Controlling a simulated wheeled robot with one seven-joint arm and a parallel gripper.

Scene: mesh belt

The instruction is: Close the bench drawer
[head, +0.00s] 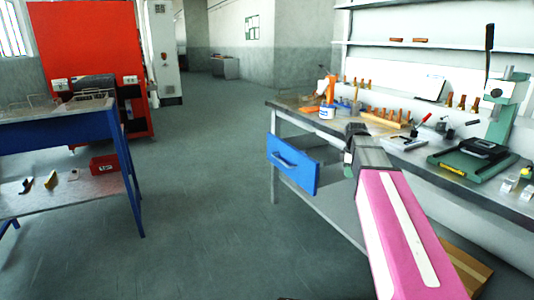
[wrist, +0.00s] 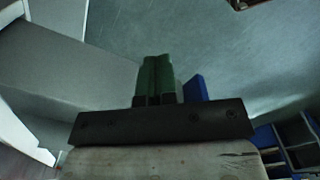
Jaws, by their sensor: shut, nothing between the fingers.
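The bench drawer has a blue front (head: 307,178) with a blue bar handle (head: 284,160). It stands out from under the bench top, with part of its grey side showing behind the front, so it is open. My gripper (head: 348,165) is just right of the drawer front in the head view, at the end of my pink arm. Its green fingers (wrist: 155,78) are together and empty in the wrist view. A blue panel (wrist: 196,88), probably the drawer front, shows just right of the fingers. I cannot tell whether they touch.
The workbench (head: 285,106) carries bottles, tools and a green press (head: 475,160). A blue-legged table (head: 75,128) stands at the left, with a red bin (head: 104,165) on its lower shelf. A red cabinet (head: 85,40) is behind it. The floor between is clear.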

